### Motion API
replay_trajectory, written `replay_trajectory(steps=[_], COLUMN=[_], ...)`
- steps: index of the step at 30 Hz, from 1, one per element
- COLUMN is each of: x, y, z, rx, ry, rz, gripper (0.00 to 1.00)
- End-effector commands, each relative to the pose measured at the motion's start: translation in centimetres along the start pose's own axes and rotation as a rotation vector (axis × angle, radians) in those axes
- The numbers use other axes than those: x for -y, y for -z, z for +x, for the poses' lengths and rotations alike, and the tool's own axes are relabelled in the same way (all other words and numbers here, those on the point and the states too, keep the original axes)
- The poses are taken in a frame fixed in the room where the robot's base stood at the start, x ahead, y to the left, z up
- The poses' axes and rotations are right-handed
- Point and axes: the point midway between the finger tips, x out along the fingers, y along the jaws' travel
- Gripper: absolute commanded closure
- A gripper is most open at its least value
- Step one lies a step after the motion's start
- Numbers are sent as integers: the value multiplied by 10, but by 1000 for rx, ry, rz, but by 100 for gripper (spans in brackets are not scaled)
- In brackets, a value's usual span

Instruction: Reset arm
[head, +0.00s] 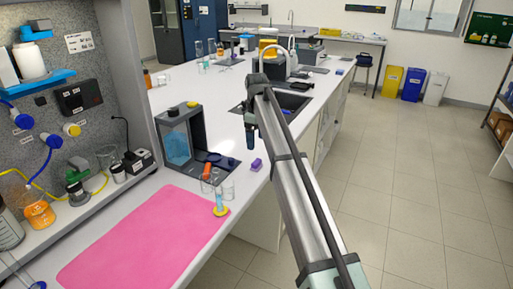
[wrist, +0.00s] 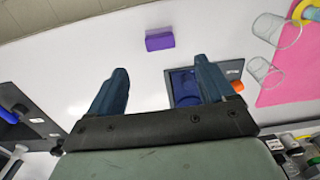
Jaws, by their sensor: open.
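My arm reaches out over the right edge of the white bench in the head view. A purple block (wrist: 159,39) lies on the bench beyond the fingertips. The same purple block (head: 256,165) shows in the head view near the bench edge, below the gripper.
A clear-sided box (head: 182,138) stands on the bench. Glass beakers (head: 228,189) and a yellow-based cylinder (head: 221,210) stand by the pink mat (head: 140,245). A rig panel (head: 75,60) is at left. Open floor (head: 410,170) is at right.

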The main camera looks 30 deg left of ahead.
Motion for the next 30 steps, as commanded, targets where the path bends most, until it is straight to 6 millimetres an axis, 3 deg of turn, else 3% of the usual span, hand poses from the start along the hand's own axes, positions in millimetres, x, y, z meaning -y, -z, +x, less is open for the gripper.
replay_trajectory(steps=[7,23,26,30], x=[0,0,-3,-11], y=[0,-2,-17,-63], z=[-12,-10,3,45], rx=[0,0,1,3], ry=[0,0,2,3], rz=[0,4,33,134], gripper=[18,18,18,18])
